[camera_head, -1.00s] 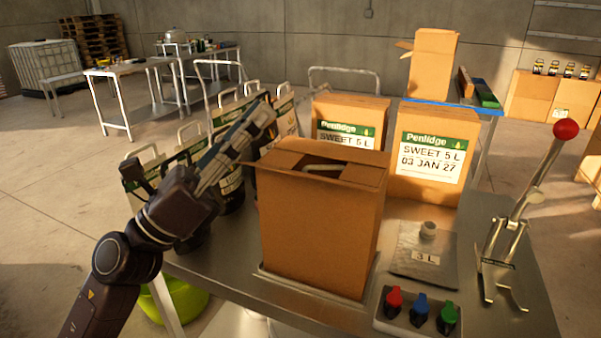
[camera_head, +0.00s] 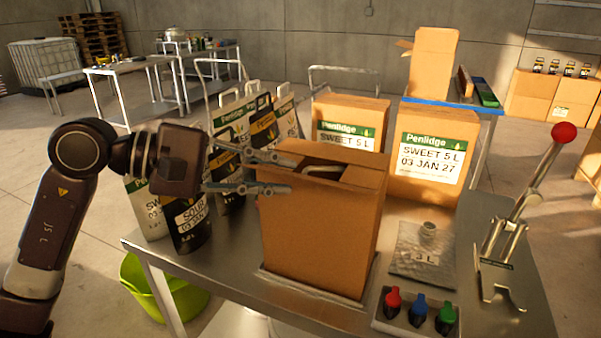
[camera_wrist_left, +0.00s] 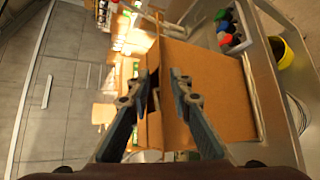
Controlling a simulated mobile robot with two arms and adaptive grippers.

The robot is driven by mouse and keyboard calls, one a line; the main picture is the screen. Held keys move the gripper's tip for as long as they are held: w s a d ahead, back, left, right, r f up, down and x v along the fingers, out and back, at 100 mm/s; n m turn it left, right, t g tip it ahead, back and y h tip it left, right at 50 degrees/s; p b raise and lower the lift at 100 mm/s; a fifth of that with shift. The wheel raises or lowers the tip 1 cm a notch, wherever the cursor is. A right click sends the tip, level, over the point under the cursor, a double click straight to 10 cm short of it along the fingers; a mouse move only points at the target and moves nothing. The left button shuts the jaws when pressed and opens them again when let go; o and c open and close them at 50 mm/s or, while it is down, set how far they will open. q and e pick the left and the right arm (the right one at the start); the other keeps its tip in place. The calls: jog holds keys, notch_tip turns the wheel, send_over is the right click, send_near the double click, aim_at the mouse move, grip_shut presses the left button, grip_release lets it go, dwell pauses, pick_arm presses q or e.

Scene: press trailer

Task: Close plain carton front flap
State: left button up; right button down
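The plain brown carton (camera_head: 318,235) stands upright on the steel table, and its top shows folded panels around a dark gap with a pale curved piece inside. I cannot tell which panel is the front flap or how far it is folded. My left gripper (camera_head: 290,175) is at the carton's upper left edge, its two fingers spread and pointing right. The lower finger overlaps the carton's top edge; contact is unclear. In the left wrist view the open fingers (camera_wrist_left: 162,78) lie over the carton (camera_wrist_left: 205,85) near its opening. My right gripper is out of view.
Pouches (camera_head: 190,222) stand left of the carton. Labelled cartons (camera_head: 427,155) stand behind it. A green tub (camera_head: 160,292) is below the table's left edge.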

aim_at(301, 177)
pick_arm(q)
jog(key=shift+p+x, duration=0.55)
jog(key=shift+x, duration=1.75)
jog(key=shift+c, duration=0.6)
grip_shut()
